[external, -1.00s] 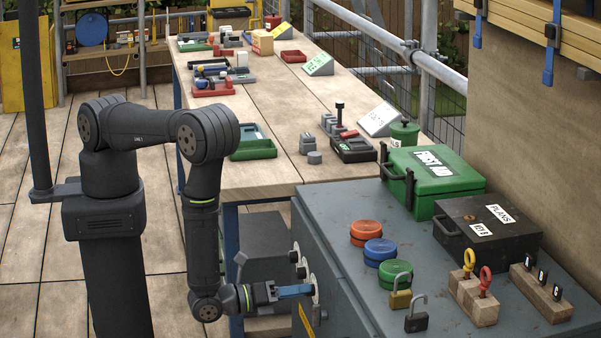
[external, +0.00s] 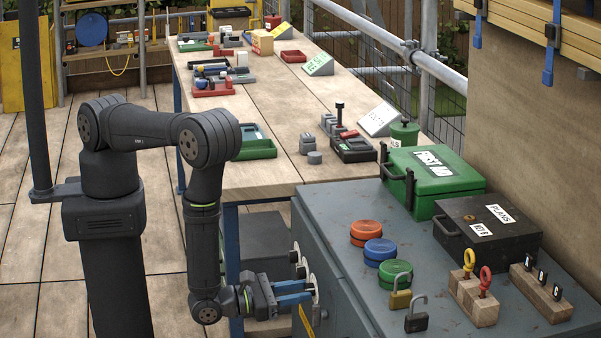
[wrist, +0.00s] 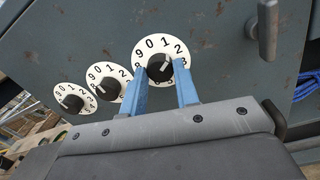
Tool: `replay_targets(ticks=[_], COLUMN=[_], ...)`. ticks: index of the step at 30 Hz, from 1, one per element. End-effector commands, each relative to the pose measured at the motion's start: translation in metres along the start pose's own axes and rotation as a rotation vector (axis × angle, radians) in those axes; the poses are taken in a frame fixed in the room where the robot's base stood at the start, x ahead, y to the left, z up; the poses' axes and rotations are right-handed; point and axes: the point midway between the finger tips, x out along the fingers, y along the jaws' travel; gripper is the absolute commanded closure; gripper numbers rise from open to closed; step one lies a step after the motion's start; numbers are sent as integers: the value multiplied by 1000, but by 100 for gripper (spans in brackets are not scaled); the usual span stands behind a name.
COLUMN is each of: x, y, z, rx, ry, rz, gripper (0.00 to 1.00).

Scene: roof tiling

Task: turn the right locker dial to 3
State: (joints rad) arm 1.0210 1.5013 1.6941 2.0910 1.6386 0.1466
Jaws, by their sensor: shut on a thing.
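The grey locker (external: 335,222) carries three white numbered dials with black knobs on its front. The right dial (wrist: 150,44) is the largest in the wrist view. The middle dial (wrist: 118,72) and left dial (wrist: 62,89) stand free to the left. In the external view my gripper (external: 311,291) reaches the nearest dial.
A locker handle (wrist: 267,30) sticks out right of the held dial in the wrist view. On the locker top stand a green first aid box (external: 430,180), a black plans box (external: 485,235), coloured round lids and padlocks. A wooden workbench (external: 285,110) lies behind.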

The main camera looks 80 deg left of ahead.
Motion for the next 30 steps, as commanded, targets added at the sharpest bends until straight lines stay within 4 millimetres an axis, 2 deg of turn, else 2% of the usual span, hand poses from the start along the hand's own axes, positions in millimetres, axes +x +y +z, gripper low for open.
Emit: replay_targets(ticks=[18,30], x=[0,0], y=[0,1], z=[-1,-2], rx=[574,830], ry=[-18,-27], rz=[-21,-30], gripper=[95,95])
